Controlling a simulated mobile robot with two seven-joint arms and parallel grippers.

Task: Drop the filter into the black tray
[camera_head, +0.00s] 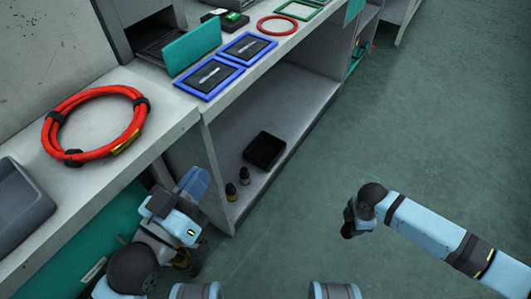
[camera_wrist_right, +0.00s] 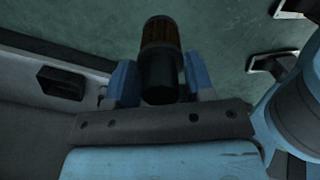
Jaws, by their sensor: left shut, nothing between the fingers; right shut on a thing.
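My right gripper (camera_wrist_right: 160,82) is shut on the filter (camera_wrist_right: 161,62), a dark cylinder with a brown ribbed upper part, seen between its blue fingers in the right wrist view. In the head view the right arm comes in from the right, and the held filter cannot be made out. The black tray (camera_head: 264,151) lies on the lower shelf under the counter, apart from the right hand. A dark open box that looks like this tray (camera_wrist_right: 60,83) shows at left in the wrist view. My left gripper (camera_head: 193,183) is shut and empty beside the counter front.
Two small dark pieces with tan tops (camera_head: 231,191) (camera_head: 245,176) stand on the lower shelf (camera_head: 285,105) near the tray. The counter above holds a red hose coil (camera_head: 62,108), blue frames (camera_head: 209,94) and a grey bin (camera_head: 20,210). The green floor (camera_head: 420,130) is clear.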

